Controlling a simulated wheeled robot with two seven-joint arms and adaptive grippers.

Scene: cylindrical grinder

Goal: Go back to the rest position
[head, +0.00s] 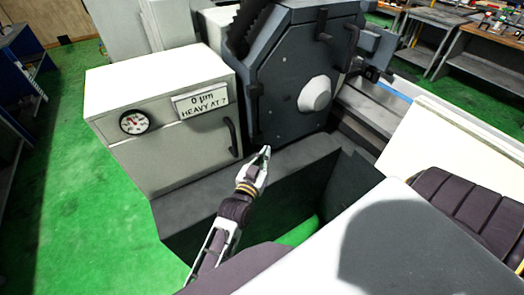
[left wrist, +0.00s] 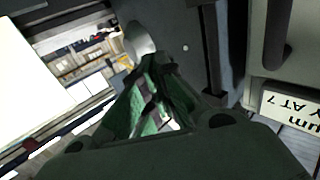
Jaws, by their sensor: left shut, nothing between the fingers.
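My left gripper (head: 264,152) is in the middle of the head view, its arm coming up from the bottom. It is shut with nothing between its fingers, and it hangs in front of the dark grey grinder head (head: 300,75). In the left wrist view its fingers (left wrist: 165,95) come together near the centre. My right gripper is in neither view.
A white cabinet (head: 165,165) with a dial gauge (head: 134,122), a sign (head: 202,101) and a dark handle (head: 233,137) stands left of the gripper. A dark ledge (head: 205,190) runs below it. Green floor (head: 60,190) is open at left. Workbenches (head: 485,55) stand at back right.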

